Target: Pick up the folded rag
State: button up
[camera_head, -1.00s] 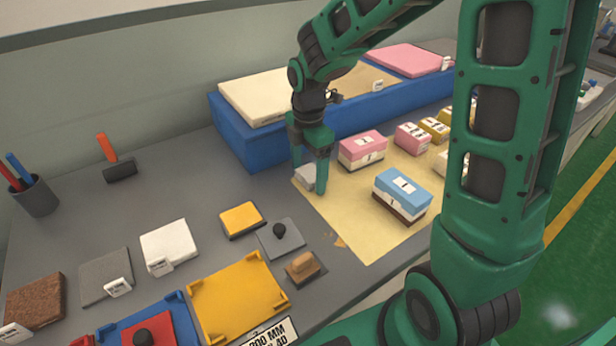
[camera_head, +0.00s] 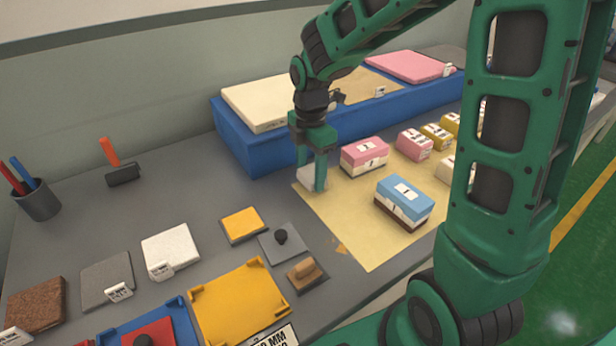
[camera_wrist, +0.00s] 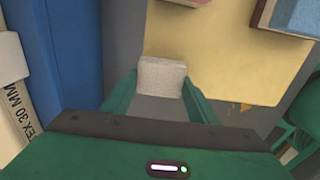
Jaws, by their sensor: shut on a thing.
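The folded rag (camera_head: 308,179) is a small pale grey-white block of cloth at the left corner of the tan sheet, in front of the blue platform. My gripper (camera_head: 313,180) points down over it, with its green fingers on either side of the rag. In the wrist view the rag (camera_wrist: 161,76) sits between the two fingertips, and my gripper (camera_wrist: 161,88) is shut on it. The fingers hide part of the rag in the head view. I cannot tell whether its underside touches the table.
The tan sheet (camera_head: 365,235) carries a pink-and-white block (camera_head: 364,154) and a blue-and-white block (camera_head: 404,200) to the right. The long blue platform (camera_head: 262,155) with foam slabs stands behind.

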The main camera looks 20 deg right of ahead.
aim_at(308, 176)
jog(key=r, duration=0.2)
jog(key=a+r, duration=0.1)
jog(key=shift+s, duration=0.3)
jog(key=s+a+r, duration=0.5)
jog(key=a+r, duration=0.1)
jog(key=a, duration=0.3)
jog(key=shift+s+r, duration=0.15)
jog(key=shift+s, duration=0.1)
jog(key=shift+o, duration=0.9)
